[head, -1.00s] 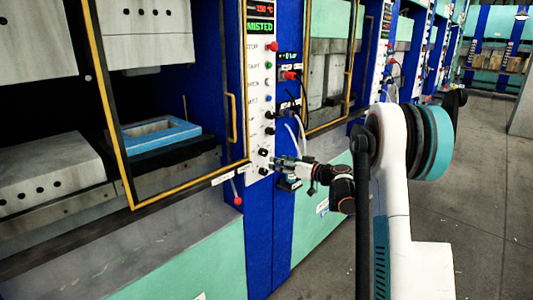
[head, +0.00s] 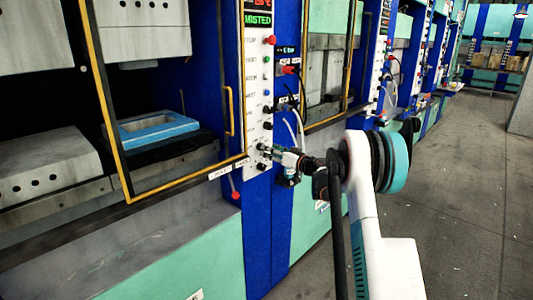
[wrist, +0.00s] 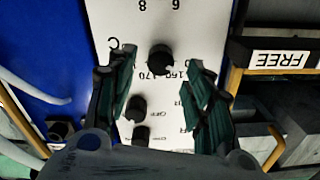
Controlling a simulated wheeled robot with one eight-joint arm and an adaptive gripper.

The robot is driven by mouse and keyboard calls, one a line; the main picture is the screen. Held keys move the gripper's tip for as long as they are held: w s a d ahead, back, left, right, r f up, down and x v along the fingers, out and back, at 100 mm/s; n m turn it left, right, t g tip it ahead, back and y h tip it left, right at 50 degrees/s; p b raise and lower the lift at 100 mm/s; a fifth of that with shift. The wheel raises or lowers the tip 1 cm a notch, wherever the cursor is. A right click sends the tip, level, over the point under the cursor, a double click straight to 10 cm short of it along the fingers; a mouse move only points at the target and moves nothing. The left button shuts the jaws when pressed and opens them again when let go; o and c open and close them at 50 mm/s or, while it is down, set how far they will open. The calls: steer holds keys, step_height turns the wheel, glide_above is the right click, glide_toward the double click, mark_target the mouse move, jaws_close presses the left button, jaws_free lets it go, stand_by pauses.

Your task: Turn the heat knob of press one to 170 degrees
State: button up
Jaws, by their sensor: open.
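The control panel of the near press (head: 258,95) is a white upright strip with buttons, knobs and a green display reading "MISTED". My gripper (head: 268,150) is at the lower part of this strip. In the wrist view my gripper (wrist: 162,78) is open, its dark green-black fingers spread either side of the panel's middle. A round black knob (wrist: 160,58) stands between the fingertips, with a gap to each side. Upside-down marks "160" and "170" are printed beside it. Two more black knobs (wrist: 136,107) are closer to the palm. In the head view the fingers partly hide the knobs.
A yellow-framed press door (head: 112,120) and blue mould (head: 155,130) are to the left. A yellow frame and "FREE" sign (wrist: 280,58) are right of the fingers in the wrist view. The floor at right is clear.

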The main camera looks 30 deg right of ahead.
steer(key=shift+x, duration=1.5)
steer(key=c, duration=1)
steer(key=shift+c, duration=0.2)
steer(key=shift+f+m+p, duration=0.1)
steer(key=shift+m+p, duration=0.65)
steer(key=shift+m, duration=8.15)
